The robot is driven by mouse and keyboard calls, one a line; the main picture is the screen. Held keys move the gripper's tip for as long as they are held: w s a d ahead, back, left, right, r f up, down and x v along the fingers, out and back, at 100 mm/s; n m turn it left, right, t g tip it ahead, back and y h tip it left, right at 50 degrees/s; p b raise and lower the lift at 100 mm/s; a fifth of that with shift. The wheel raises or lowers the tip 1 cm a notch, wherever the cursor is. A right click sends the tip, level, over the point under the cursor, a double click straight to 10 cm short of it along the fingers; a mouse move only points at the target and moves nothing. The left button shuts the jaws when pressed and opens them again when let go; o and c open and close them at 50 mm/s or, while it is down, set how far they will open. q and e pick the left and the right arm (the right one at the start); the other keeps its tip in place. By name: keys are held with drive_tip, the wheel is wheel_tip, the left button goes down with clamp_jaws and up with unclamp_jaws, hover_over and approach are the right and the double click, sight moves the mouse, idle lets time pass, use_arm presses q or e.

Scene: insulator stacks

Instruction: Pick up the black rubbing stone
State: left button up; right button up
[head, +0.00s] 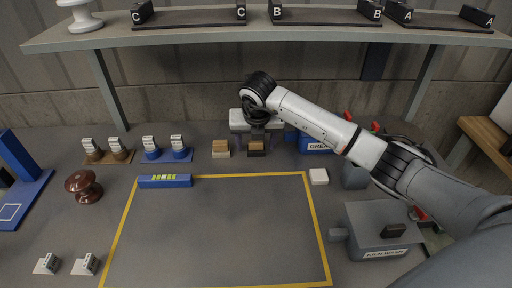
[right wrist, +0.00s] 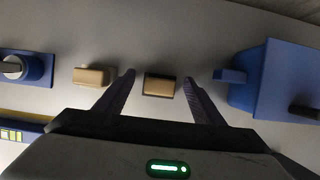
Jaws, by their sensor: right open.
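My left gripper is not in view.
A similar tan block (head: 221,149) sits just left of the stone. The blue GREASE box (head: 317,143) stands to the right. Blue-based fittings (head: 179,150) stand further left. A shelf (head: 200,36) runs overhead at the back.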

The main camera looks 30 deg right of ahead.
drive_tip(key=c, duration=1.2)
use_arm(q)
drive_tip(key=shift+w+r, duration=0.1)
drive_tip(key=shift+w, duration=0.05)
use_arm(e)
drive_tip(key=shift+r, duration=0.15)
